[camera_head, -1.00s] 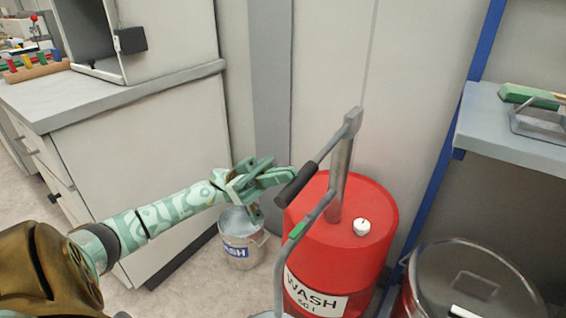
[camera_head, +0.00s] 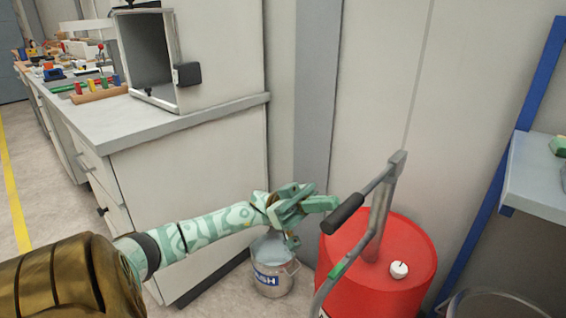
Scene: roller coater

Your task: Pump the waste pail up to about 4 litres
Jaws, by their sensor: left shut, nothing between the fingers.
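A red wash drum (camera_head: 400,262) stands against the wall with a grey hand pump on top. The pump's lever has a black grip (camera_head: 343,214) that points toward my left gripper. A grey hose or spout with a green band curves down in front of the drum. A metal pail (camera_head: 272,280) with a blue label stands on the floor left of the drum, liquid showing inside. My left gripper (camera_head: 318,203) is shut and empty above the pail, left of the black grip, seemingly apart from it. My right gripper is not in view.
A white cabinet with a grey worktop (camera_head: 180,120) stands at left, with an open box and coloured blocks on it. A shelf (camera_head: 540,175) on a blue post is at right. A round grey lid or bin (camera_head: 495,305) shows at bottom right.

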